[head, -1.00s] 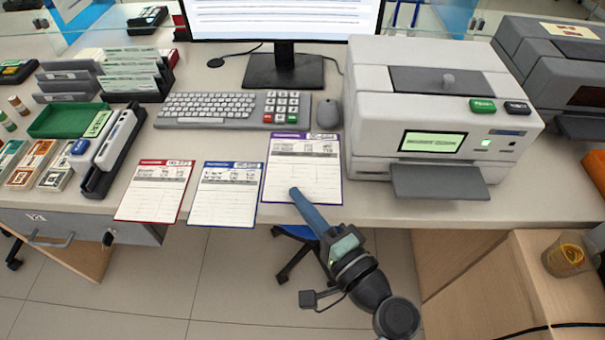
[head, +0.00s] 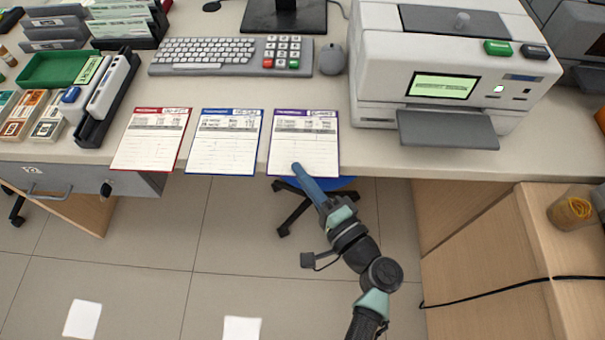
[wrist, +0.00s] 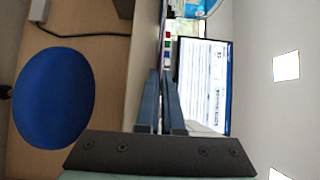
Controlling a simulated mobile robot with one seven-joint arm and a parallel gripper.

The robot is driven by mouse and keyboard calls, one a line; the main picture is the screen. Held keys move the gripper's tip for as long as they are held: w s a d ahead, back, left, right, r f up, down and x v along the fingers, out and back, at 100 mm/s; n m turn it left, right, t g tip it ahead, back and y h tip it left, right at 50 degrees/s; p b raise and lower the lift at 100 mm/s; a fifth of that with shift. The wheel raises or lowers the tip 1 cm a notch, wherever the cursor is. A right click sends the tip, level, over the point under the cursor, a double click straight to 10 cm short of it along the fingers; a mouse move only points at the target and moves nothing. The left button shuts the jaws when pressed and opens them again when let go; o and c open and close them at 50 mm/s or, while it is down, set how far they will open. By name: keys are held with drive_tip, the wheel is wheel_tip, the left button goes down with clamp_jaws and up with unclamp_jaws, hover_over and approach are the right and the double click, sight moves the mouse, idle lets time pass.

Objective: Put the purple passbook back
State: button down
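The purple passbook (head: 305,135) lies flat at the counter's front edge, at the right end of a row with the blue passbook (head: 224,142) and the red passbook (head: 152,139). Its near edge hangs slightly past the counter edge. My gripper (head: 297,168) reaches in from the front, its fingers overlapping the near edge of the purple passbook. The lower finger is hidden in the head view.
A keyboard (head: 203,56) and mouse (head: 332,59) lie behind the passbooks. A grey machine (head: 440,35) with a protruding tray (head: 447,130) stands to the right. A stamp rack (head: 107,98) is at the left. A blue stool (head: 318,183) stands below the counter edge.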

drive_tip(key=shift+f+b, duration=0.25)
drive_tip(key=shift+b, duration=0.05)
drive_tip(key=c, duration=1.1)
unclamp_jaws()
drive_tip(key=shift+r, duration=0.1)
drive_tip(key=shift+o, duration=0.2)
drive_tip(key=shift+r, duration=0.1)
